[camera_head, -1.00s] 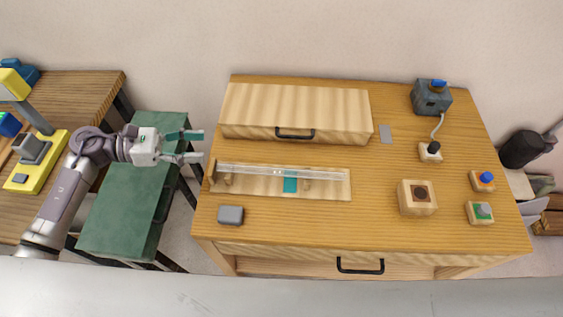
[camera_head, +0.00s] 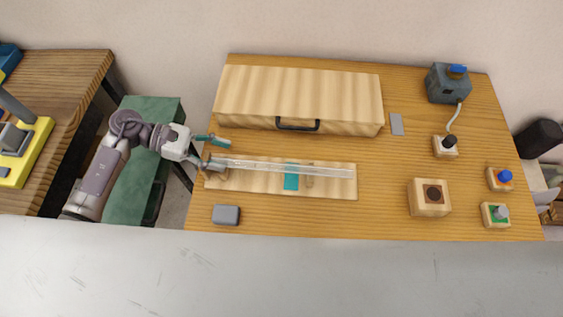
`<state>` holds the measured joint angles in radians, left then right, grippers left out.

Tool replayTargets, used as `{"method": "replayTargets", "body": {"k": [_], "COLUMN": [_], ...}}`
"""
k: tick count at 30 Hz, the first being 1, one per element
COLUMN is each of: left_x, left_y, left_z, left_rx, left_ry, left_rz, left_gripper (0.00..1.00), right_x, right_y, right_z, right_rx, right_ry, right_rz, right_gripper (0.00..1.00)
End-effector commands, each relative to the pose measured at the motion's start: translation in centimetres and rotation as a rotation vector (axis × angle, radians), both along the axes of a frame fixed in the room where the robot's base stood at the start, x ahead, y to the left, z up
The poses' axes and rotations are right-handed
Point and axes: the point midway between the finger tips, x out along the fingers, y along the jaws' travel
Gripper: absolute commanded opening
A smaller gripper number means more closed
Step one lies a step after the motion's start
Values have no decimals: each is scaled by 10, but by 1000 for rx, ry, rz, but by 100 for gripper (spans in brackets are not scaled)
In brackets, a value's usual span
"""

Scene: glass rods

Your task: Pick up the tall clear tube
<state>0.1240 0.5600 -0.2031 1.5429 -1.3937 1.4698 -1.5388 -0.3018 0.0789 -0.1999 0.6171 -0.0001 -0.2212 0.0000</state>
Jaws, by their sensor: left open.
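The tall clear tube (camera_head: 265,164) lies on its side along a pale wooden rack (camera_head: 345,188) on the table. It runs left to right, and a teal patch (camera_head: 291,180) shows at its middle. My left gripper (camera_head: 222,151) is open at the left end of the rack. Its teal finger is above the tube's left end in the picture, and its grey finger overlaps that end. I cannot tell whether it touches the tube. My right gripper is not in view.
A wooden case with a black handle (camera_head: 297,126) lies just behind the rack. A grey block (camera_head: 226,214) is in front. A wooden block with a dark hole (camera_head: 429,197), a grey device (camera_head: 444,85) and small buttons stand to the right.

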Motion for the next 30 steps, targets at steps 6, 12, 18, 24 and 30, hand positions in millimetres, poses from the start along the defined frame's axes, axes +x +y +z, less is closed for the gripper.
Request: {"method": "replayTargets", "body": {"k": [6,12,18,24,30], "left_x": [-9,-10,-10,-10,-10], "left_y": [-29,-46,-47,-47,-46], "left_z": [-2,-15,-18,-17,-17], "left_rx": [-5,-2,0,0,-1], "left_ry": [4,1,0,0,0], "left_rz": [-1,0,0,0,0], "left_gripper": [53,53,53,27,0], "right_x": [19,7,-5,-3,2], "right_y": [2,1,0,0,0], "right_z": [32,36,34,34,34], "right_rx": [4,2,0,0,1], "right_ry": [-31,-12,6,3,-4], "right_rz": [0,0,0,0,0], "right_gripper": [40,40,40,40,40]}}
